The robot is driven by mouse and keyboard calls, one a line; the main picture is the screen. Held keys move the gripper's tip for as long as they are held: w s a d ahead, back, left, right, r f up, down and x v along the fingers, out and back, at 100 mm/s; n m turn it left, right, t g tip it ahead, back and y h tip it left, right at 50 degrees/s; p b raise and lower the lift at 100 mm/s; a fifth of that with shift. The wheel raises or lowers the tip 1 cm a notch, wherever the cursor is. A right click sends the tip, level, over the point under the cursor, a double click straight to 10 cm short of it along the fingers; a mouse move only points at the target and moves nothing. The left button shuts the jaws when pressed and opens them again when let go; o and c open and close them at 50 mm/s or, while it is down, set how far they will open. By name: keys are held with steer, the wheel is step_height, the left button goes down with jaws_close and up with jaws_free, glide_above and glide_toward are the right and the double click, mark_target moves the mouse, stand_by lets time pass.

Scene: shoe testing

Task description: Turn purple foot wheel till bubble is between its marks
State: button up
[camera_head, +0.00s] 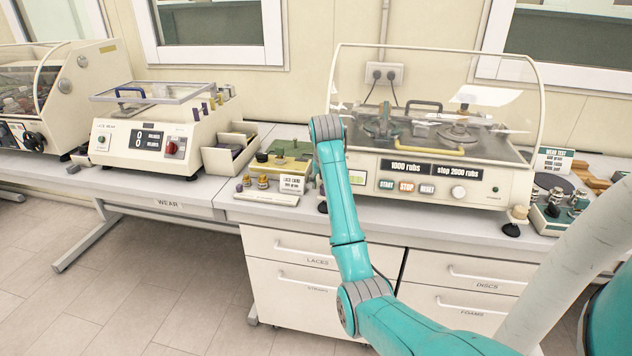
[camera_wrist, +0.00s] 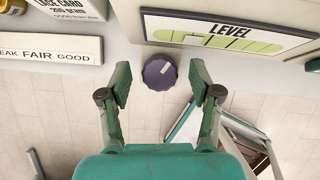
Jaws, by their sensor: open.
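The purple foot wheel (camera_wrist: 160,71) shows in the wrist view as a dark round knob with a pale mark on its face. My gripper (camera_wrist: 161,82) is open, with one finger to each side of the wheel in the picture; neither finger visibly touches it. The level plate (camera_wrist: 228,31) is at the upper right, with a green vial (camera_wrist: 262,46) and dark lines across it. In the head view the level plate (camera_head: 357,178) is small on the machine's front left; my gripper is hidden behind my arm.
The rubbing machine (camera_head: 430,180) with a clear hood stands on the bench. A lace card (camera_head: 291,184) and small brass weights (camera_head: 262,181) lie to its left. A rating strip (camera_wrist: 50,48) is at the wrist view's left. Drawers (camera_head: 300,270) are below.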

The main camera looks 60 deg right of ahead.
steer(key=shift+f, duration=0.2)
steer(key=c, duration=1.1)
steer(key=shift+c, duration=0.2)
steer(key=shift+w+m+g+h, duration=0.1)
steer(key=shift+m+g, duration=0.25)
steer(key=shift+m, duration=0.65)
steer(key=shift+s+m+g+h, duration=0.1)
steer(key=shift+m+g, duration=0.3)
steer(key=shift+m, duration=0.6)
steer(key=shift+w+m+g+h, duration=0.1)
steer(key=shift+m+g, duration=0.25)
steer(key=shift+m, duration=0.65)
steer(key=o, duration=1.1)
